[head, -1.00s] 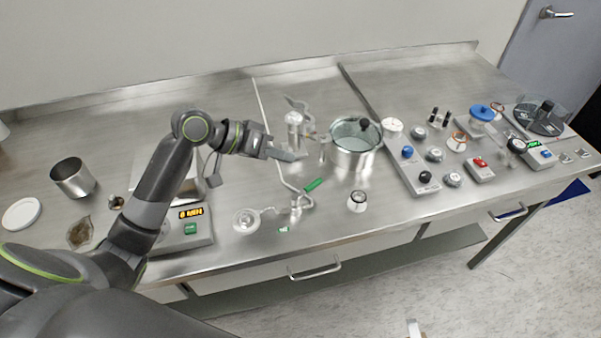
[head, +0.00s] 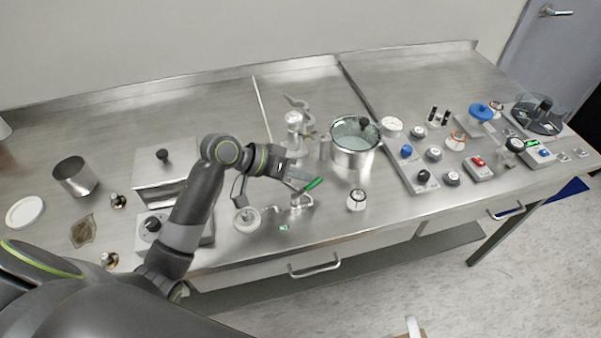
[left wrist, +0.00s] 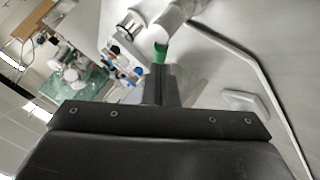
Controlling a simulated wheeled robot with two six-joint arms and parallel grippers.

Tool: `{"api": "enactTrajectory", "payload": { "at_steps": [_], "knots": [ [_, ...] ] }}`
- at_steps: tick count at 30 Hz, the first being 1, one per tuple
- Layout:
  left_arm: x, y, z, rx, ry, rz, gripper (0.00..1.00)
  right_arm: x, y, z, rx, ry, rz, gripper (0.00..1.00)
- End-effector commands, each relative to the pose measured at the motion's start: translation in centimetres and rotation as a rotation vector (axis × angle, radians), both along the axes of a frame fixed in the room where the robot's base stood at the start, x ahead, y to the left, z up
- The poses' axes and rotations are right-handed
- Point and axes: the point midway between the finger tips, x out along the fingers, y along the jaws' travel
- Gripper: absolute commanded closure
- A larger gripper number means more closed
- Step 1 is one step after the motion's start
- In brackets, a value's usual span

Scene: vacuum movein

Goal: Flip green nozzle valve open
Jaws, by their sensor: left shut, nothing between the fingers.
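The green nozzle valve handle (head: 314,183) sits on a metal nozzle fitting (head: 300,203) near the front of the steel bench, its free end pointing up and right. My left gripper (head: 298,178) is shut and empty, with its fingertips right beside the green handle. In the left wrist view the shut fingertips (left wrist: 160,78) are just short of the green handle (left wrist: 160,53), which shows partly beyond them. I cannot tell whether they touch. My right gripper is not in view.
A glass-lidded pot (head: 354,158) stands right of the valve, with a small round gauge (head: 356,200) in front. A clamp-topped metal fitting (head: 295,135) stands behind. A white disc flange (head: 247,220) lies to the left. A control box (head: 415,170) stands farther right.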

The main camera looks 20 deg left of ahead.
Motion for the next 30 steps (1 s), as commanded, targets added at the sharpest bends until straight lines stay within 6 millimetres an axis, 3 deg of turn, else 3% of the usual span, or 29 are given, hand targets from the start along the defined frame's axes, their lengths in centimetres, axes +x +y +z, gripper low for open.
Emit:
{"api": "enactTrajectory", "payload": {
  "at_steps": [8, 9, 13, 30],
  "knots": [
    [0.1, -1.0, 0.0, -0.001, 0.000, -0.227, 1.00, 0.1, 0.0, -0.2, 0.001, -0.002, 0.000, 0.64],
    [-0.1, -1.4, 0.4, -0.004, 0.002, -0.253, 1.00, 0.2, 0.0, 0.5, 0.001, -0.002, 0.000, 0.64],
    [-0.4, -1.9, 0.3, -0.003, 0.001, -0.247, 1.00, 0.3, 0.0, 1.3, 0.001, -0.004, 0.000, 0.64],
    [-0.4, -1.6, 0.0, 0.000, 0.001, -0.244, 1.00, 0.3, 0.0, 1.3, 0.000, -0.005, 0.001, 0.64]
  ]
}}
